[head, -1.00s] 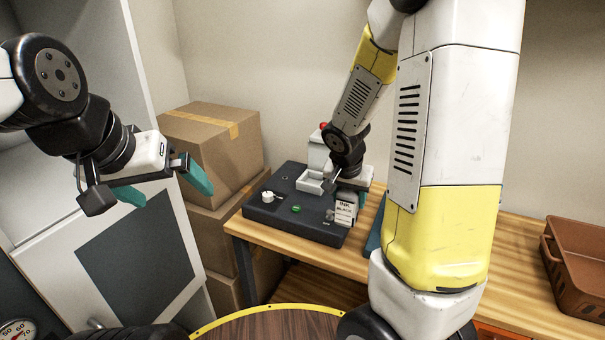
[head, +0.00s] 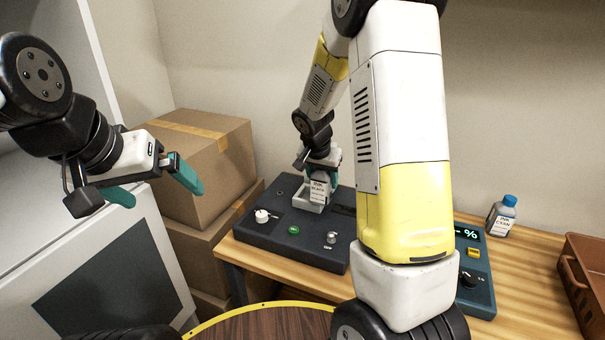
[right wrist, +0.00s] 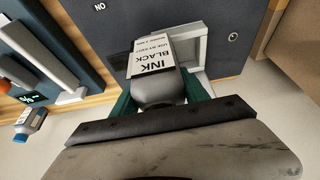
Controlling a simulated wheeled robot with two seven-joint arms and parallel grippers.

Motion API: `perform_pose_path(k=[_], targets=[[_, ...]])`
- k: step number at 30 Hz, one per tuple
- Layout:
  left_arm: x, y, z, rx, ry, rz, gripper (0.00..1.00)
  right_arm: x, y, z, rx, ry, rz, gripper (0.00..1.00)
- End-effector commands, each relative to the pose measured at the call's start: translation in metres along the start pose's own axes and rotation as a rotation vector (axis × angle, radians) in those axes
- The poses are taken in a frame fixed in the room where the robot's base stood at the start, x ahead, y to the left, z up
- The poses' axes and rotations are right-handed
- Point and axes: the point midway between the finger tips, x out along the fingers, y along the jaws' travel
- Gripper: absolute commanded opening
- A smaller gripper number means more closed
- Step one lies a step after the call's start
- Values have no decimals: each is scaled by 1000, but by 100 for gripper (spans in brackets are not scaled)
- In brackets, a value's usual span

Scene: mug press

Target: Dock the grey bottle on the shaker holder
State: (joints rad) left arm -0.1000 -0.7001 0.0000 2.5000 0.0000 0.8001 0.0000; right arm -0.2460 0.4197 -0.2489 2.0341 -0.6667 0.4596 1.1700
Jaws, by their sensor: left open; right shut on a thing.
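The grey bottle (head: 319,188), with a white "INK BLACK" label, is held in my right gripper (head: 322,168). In the right wrist view the bottle (right wrist: 155,72) sits between the teal fingers of the right gripper (right wrist: 163,97). The shaker holder (head: 300,203) is a pale square frame on the dark machine, and it also shows in the right wrist view (right wrist: 192,45). The bottle is at the holder, overlapping its opening; I cannot tell whether its base is seated. My left gripper (head: 155,187) is open and empty, away at the left.
The dark machine (head: 270,241) has a white knob (head: 263,216) and a green button (head: 293,230). A blue-capped bottle (head: 502,216) stands behind a teal device (head: 478,290). A brown crate (head: 585,275) is at the far right. Cardboard boxes (head: 200,160) stand at left.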

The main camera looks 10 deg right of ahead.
Motion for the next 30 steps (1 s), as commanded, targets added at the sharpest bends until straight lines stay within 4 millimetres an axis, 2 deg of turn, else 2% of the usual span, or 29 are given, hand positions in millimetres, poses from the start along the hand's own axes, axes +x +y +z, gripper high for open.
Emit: perform_pose_path(k=[3,6,14,21,30], targets=[[0,0,0,0,0,0,100,10,-21,-16,0,1,0,0],[0,0,0,0,0,0,100,15,-32,-25,0,1,-1,0],[0,0,0,0,0,0,100,20,-46,-35,0,1,-1,0],[0,0,0,0,0,0,100,51,-46,-22,-1,-1,1,0],[0,0,0,0,0,0,100,53,-46,-22,-1,2,-1,0]])
